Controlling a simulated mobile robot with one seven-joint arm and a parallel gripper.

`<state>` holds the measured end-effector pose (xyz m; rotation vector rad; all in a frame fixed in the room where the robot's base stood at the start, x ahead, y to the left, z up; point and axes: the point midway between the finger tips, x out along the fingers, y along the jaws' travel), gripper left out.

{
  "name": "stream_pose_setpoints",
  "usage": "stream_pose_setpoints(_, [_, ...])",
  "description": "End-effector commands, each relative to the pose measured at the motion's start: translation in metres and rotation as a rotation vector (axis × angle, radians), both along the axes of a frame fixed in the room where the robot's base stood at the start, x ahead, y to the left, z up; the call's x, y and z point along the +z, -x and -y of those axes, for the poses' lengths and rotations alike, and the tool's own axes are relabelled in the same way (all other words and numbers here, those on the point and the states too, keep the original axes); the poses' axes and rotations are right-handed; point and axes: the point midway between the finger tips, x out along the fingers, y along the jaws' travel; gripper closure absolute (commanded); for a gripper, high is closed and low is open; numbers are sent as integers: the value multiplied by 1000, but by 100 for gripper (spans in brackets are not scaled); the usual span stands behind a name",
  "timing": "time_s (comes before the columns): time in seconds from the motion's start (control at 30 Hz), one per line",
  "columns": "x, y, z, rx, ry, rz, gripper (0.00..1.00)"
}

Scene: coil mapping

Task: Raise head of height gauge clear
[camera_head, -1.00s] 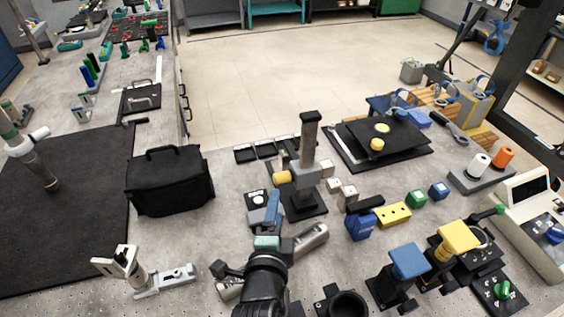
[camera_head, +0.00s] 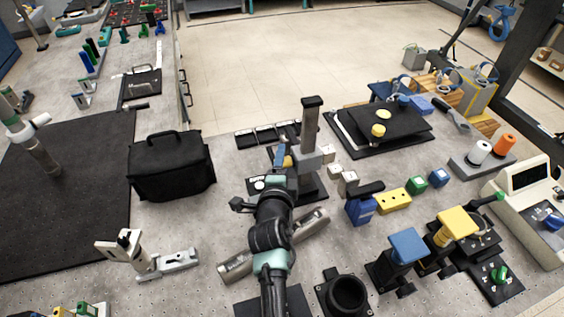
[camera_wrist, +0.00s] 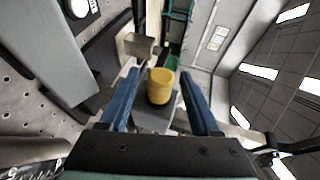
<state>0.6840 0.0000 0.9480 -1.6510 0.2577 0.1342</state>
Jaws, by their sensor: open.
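The height gauge (camera_head: 311,125) stands upright on the bench, with a grey column, a dark top cap and a black base. Its grey head (camera_head: 310,159) sits partway up the column, with a yellow knob (camera_head: 288,161) on its left side. In the wrist view the yellow knob (camera_wrist: 160,88) lies between the two blue fingers of my gripper (camera_wrist: 160,76), with gaps showing on both sides. My gripper (camera_head: 281,157) is open at the head's left side in the head view. My arm hides part of the area in front of the gauge.
A black bag (camera_head: 170,168) stands to the left. Pale small blocks (camera_head: 347,183) and a yellow block (camera_head: 393,201) sit right of the gauge. A black plate (camera_head: 383,131) lies behind right. Clamps with blue (camera_head: 409,245) and yellow tops stand front right.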

Motion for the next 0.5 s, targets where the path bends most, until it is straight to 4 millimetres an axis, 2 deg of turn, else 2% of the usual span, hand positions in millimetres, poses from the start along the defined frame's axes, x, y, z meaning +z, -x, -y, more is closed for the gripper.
stream_pose_setpoints(0.27, [0,-1,0,0,0,0,36])
stream_pose_setpoints(0.5, [0,-1,0,0,1,0,79])
